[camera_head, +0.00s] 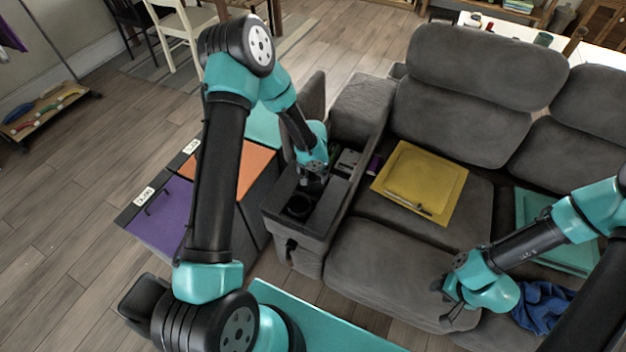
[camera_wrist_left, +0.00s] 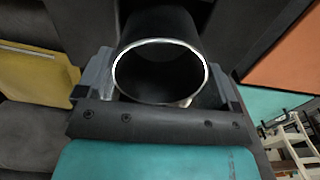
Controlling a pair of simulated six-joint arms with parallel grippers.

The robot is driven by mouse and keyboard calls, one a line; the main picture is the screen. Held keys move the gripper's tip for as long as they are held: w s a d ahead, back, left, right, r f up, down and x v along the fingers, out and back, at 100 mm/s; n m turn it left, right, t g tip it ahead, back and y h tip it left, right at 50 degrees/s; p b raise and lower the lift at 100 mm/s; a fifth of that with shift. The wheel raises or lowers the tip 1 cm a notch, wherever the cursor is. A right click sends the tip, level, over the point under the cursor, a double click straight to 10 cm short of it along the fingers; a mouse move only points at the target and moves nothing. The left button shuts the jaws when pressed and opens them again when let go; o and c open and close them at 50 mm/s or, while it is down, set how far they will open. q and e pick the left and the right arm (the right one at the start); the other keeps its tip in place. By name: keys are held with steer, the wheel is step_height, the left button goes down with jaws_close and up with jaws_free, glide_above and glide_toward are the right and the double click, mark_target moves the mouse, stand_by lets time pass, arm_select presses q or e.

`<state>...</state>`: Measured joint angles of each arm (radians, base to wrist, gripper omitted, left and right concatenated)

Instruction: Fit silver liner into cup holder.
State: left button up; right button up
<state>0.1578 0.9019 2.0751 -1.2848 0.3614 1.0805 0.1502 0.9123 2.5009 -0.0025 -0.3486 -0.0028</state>
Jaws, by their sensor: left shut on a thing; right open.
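The liner (camera_wrist_left: 160,75) shows in the left wrist view as a dark cylinder with a bright silver rim, between the fingers of my left gripper (camera_wrist_left: 160,95). In the head view my left gripper (camera_head: 311,182) points down over the console in the sofa arm and mostly hides the liner. A dark round cup holder opening (camera_head: 299,205) shows in the console top, just in front of that gripper. I cannot tell whether the liner touches the console. My right gripper (camera_head: 452,302) is open and empty at the sofa seat's front edge.
A yellow folder-like square (camera_head: 425,180) with a pen lies on the seat. A teal square (camera_head: 545,235) and crumpled blue cloth (camera_head: 542,306) lie to the right.

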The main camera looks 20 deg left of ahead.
mark_target(313, 180)
arm_select(q)
steer(key=shift+f, duration=2.05)
steer(key=shift+f, duration=0.15)
steer(key=o, duration=0.7)
step_height(313, 180, up, 12)
